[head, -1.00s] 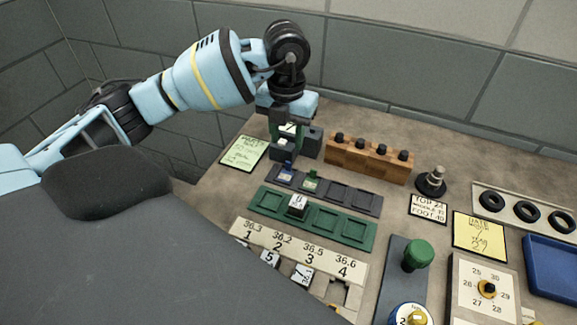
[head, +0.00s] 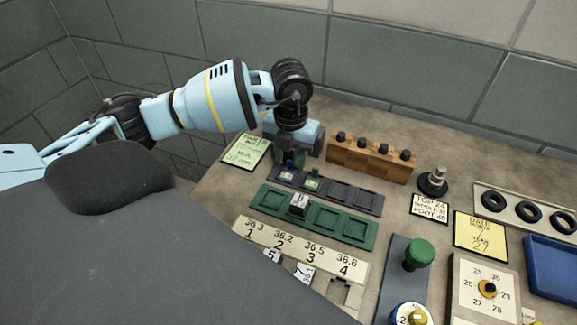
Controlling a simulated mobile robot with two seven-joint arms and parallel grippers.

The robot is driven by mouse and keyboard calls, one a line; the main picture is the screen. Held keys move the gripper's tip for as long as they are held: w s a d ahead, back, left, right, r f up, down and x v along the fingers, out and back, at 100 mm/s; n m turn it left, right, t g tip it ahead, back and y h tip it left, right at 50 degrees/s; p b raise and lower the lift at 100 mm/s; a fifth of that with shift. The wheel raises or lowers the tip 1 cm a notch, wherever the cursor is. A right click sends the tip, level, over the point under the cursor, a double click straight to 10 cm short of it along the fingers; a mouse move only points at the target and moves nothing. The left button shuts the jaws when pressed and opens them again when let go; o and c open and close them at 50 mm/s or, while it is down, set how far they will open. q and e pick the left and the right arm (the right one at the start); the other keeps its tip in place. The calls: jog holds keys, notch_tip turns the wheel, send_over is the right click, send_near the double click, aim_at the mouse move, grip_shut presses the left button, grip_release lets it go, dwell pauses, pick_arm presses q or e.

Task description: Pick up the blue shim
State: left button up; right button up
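The blue shim (head: 287,175) sits in the leftmost pocket of the dark grey tray (head: 372,205), its upper part close under my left gripper. A green shim (head: 312,182) sits in the pocket to its right. My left gripper (head: 290,160) points down just above and behind the blue shim. Its dark fingers partly hide the top of the shim, so I cannot tell whether they touch it or how far apart they are. My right gripper is not in view.
A green tray (head: 350,233) with one pale block (head: 299,204) and a numbered white board (head: 312,257) lie in front. A wooden block with black knobs (head: 370,160) stands behind. A green note (head: 246,150) is left. A black post base (head: 432,185) stands right.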

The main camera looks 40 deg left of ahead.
aim_at(291, 160)
pick_arm(q)
grip_shut()
jog(key=shift+r, duration=0.2)
jog(key=shift+r, duration=0.55)
notch_tip(291, 160, up, 2)
jog(key=shift+r, duration=0.15)
jog(key=s+d, duration=0.3)
jog(key=d, duration=0.1)
jog(key=s+d, duration=0.4)
jog(key=s+d+r, duration=0.1)
jog(key=s+d, duration=0.2)
jog(key=d, duration=0.1)
jog(key=shift+s+r, duration=0.1)
jog(key=shift+s, duration=0.2)
jog(key=shift+r, duration=0.1)
